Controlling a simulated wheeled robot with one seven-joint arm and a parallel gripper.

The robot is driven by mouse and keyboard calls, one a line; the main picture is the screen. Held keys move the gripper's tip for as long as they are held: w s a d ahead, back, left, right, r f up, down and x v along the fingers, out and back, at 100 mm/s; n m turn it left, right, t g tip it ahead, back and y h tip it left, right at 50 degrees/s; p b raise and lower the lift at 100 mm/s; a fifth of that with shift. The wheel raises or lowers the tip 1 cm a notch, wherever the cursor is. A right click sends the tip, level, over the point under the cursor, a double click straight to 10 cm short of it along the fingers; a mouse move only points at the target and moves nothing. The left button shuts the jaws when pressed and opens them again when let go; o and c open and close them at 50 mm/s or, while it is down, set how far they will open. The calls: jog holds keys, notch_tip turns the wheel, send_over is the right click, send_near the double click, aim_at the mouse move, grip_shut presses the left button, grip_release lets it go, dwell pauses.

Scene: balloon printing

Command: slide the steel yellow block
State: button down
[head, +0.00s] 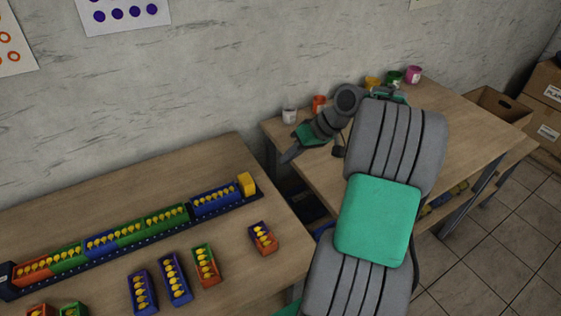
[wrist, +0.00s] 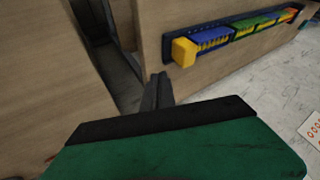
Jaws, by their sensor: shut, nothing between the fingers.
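The yellow block (head: 246,184) sits at the right end of a long dark rail (head: 222,208) on the left table, against the blue end of a row of coloured trays. The yellow block also shows in the wrist view (wrist: 184,52), at the near end of the rail. My gripper (head: 287,158) is shut and empty, up and to the right of the block in the head view, around the gap between the two tables. Its fingertips show in the wrist view (wrist: 160,77), below and left of the block, apart from it.
A blue tray (head: 216,200) and several green, blue and orange trays of yellow pieces fill the rail. Loose trays, one orange and blue (head: 263,238), stand in front. The right table (head: 460,115) holds several paint pots. Wall behind; a gap separates the tables.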

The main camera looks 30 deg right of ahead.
aim_at(252, 179)
jog(key=x, duration=0.7)
jog(key=shift+w+a+f, duration=0.15)
jog(key=shift+a+f, duration=0.1)
jog(key=a, duration=0.2)
jog(key=shift+a+r+p, duration=0.15)
jog(key=shift+a+p, duration=0.25)
jog(key=shift+a, duration=0.5)
jog(key=shift+a, duration=0.15)
jog(key=shift+a, duration=0.9)
jog(key=shift+d, duration=0.1)
